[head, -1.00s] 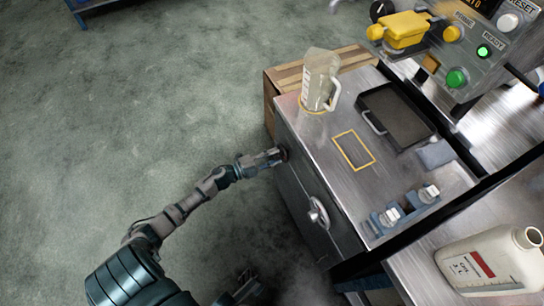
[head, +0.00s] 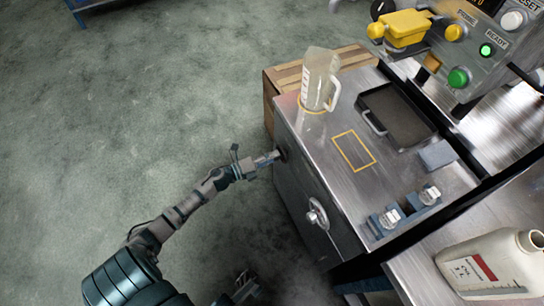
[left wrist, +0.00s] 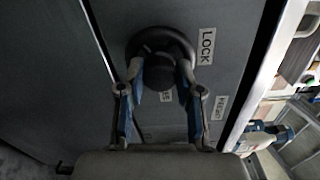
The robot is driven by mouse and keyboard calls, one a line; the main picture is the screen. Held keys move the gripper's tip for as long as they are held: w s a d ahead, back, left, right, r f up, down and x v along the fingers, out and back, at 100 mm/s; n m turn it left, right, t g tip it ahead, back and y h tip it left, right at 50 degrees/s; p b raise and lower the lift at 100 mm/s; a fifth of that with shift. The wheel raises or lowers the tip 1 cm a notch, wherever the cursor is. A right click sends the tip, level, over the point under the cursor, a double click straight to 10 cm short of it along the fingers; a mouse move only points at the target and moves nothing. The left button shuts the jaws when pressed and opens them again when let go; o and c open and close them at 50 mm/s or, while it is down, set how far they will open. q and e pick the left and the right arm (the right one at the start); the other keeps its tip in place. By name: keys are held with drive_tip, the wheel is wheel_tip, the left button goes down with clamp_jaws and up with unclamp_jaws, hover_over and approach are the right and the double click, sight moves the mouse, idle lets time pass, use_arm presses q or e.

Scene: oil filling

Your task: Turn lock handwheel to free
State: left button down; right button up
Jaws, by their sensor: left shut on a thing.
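The lock handwheel (left wrist: 150,38) is a dark round wheel with a black hub, on the grey cabinet front in the left wrist view. A white LOCK label (left wrist: 206,46) is to its right. My left gripper (left wrist: 162,80) has its blue-padded fingers shut on the hub, one on each side. In the head view my left gripper (head: 275,157) reaches the cabinet's front face near its far corner and mostly hides the handwheel. A dark gripper-like part at the bottom, probably my right gripper (head: 242,287), is blurred and its jaws are unclear.
The steel top (head: 310,150) carries a clear jug (head: 318,80), a black tray (head: 397,115) and blue fixtures (head: 403,208).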

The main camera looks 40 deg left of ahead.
use_arm(q)
drive_tip(key=shift+s+d+f, duration=0.15)
drive_tip(key=shift+d+f, duration=0.15)
drive_tip(key=c, duration=0.8)
unclamp_jaws()
drive_tip(key=shift+o, duration=0.2)
drive_tip(key=shift+r, duration=0.1)
drive_tip(key=v, duration=1.1)
drive_tip(key=shift+s+a, duration=0.25)
drive_tip(key=shift+s, duration=0.1)
